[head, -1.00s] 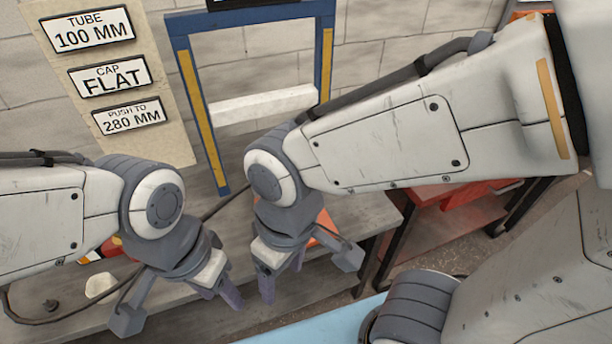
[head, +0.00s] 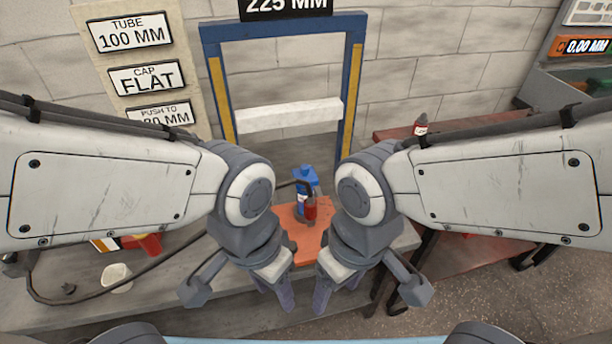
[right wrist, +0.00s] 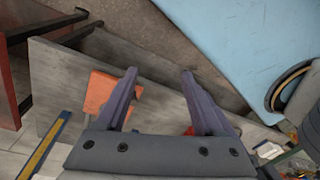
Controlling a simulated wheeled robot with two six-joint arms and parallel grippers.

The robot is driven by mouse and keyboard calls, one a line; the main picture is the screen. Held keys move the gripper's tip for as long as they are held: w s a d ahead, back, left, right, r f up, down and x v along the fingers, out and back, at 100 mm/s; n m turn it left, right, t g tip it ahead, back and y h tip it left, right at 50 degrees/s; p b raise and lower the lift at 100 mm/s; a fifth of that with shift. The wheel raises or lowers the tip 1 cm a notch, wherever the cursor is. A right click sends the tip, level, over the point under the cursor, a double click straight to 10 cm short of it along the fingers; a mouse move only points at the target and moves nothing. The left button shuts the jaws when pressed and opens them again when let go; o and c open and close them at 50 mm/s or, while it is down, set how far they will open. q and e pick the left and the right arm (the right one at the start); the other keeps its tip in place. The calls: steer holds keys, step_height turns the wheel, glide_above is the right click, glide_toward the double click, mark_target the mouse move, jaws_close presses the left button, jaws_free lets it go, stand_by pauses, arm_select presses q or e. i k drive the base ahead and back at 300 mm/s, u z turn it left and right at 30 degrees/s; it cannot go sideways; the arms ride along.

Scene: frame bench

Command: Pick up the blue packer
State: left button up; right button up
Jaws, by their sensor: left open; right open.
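A small blue upright object (head: 304,178), which looks like the blue packer, stands on an orange plate (head: 283,214) on the grey bench, between my two arms. A red part (head: 311,208) is in front of it, and I cannot tell if they are joined. My left gripper (head: 277,296) is open and empty, nearer to me than the plate, to its lower left. My right gripper (head: 337,292) is open and empty, to the plate's lower right. In the right wrist view its open fingers (right wrist: 158,82) are above the bench, with the orange plate (right wrist: 98,92) beside one finger.
A blue and yellow frame (head: 214,95) with a white crossbar (head: 275,115) stands behind the plate. A sign board (head: 140,78) is at the back left. A dark cable (head: 150,280) and a pale lump (head: 116,278) lie on the bench's left. A red table (head: 480,190) is at the right.

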mark_target(307, 173)
steer(key=z, duration=0.2)
steer(key=k, duration=0.45)
steer(key=z, duration=1.05)
steer(key=i, duration=0.75)
steer(key=u, duration=1.05)
steer(key=i, duration=0.6)
steer(key=u, duration=0.7)
